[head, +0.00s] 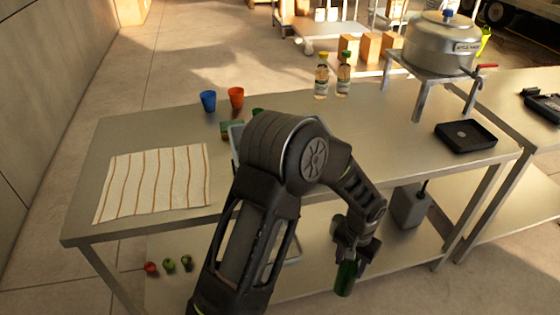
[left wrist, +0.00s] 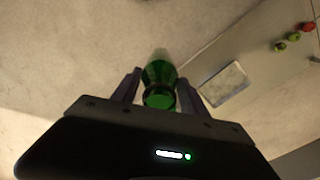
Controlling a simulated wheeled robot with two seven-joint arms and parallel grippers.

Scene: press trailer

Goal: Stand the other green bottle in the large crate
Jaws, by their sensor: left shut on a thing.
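My left gripper (head: 356,238) is shut on a green bottle (head: 345,278), which hangs below it in front of the table's front edge, neck end in the fingers. In the left wrist view the bottle (left wrist: 158,85) sits between the two fingers. A grey rim (head: 237,135) on the tabletop shows beside my arm and may belong to a crate; my arm hides most of it. A small green thing (head: 258,112) peeks out behind my arm; I cannot tell what it is. My right gripper is not in view.
A pale tray (left wrist: 222,84) and small fruits (head: 169,263) lie on the lower shelf.

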